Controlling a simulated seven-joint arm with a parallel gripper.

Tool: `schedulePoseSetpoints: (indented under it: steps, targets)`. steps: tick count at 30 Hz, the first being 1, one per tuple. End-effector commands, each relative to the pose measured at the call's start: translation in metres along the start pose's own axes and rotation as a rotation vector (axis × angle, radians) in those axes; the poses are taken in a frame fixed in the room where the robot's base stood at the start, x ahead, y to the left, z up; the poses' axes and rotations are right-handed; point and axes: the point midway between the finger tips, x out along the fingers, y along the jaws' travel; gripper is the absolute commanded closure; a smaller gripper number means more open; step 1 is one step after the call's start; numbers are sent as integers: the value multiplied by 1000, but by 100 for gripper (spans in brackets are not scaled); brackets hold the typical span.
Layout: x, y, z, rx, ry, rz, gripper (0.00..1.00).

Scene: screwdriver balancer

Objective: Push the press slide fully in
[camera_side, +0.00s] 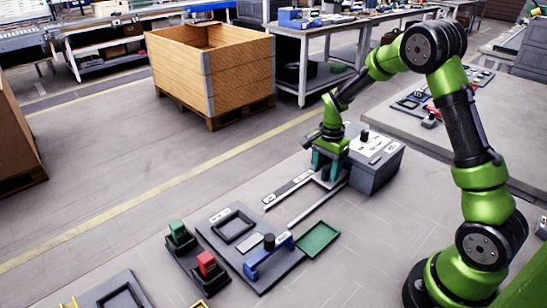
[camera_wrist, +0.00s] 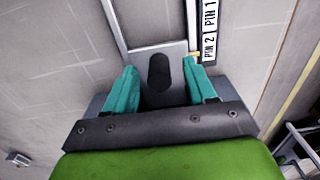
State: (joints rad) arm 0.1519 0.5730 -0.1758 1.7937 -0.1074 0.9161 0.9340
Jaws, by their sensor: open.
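The press is a dark grey block (camera_side: 376,172) with a knob on its top, and two pale rails (camera_side: 318,206) run out from it toward the lower left. My gripper (camera_side: 327,170) is over the rails, close against the block's left face. In the wrist view a black round knob (camera_wrist: 159,70) stands on a light grey plate (camera_wrist: 140,50) between the rails, seemingly the slide. My teal fingers are apart, one on each side of this knob, with gaps visible. In the side view my gripper hides the slide and its knob.
Pale label strips (camera_wrist: 210,28) lie beside one rail. The floor-like surface left of the rails is clear.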

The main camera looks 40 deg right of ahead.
Motion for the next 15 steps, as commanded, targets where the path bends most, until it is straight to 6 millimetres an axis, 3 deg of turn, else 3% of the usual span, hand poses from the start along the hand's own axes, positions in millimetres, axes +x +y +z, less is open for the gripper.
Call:
schedulePoseSetpoints:
  steps: [15]
  targets:
    - [-53, 0, 0, 0, 0, -2, 45]
